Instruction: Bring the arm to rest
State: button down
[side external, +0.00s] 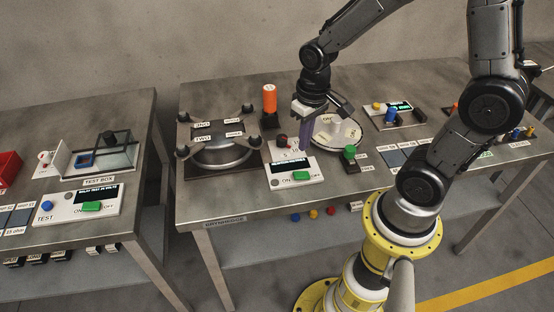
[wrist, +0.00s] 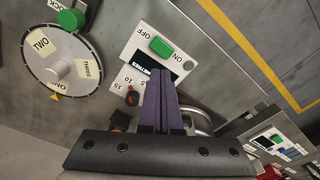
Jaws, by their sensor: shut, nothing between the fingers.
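My gripper (side external: 306,146) hangs pointing down over the middle table, above the back edge of a white control box (side external: 314,174) with a green switch. Its purple fingers are together and hold nothing. In the wrist view my gripper (wrist: 160,72) shows the two fingers side by side, with the white control box behind them. I cannot tell the exact gap between the fingertips and the box.
A round dial plate (side external: 348,138) with a knob lies right of my gripper, and a green knob (side external: 349,151) stands before it. An orange cylinder (side external: 269,98) stands behind. Another table (side external: 140,150) stands further left.

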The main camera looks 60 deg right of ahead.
notch_tip(320, 180, up, 11)
jog(key=s+a+n+t, duration=0.1)
jog(key=s+a+t, duration=0.1)
jog(key=t, duration=0.2)
jog(key=s+a+r+n, duration=0.1)
jog(key=s+r, duration=0.2)
jog(key=s, duration=0.5)
jog(key=shift+s+a+r+n+t, duration=0.2)
jog(key=shift+a+r+n+t, duration=0.1)
jog(key=shift+n+t, duration=0.1)
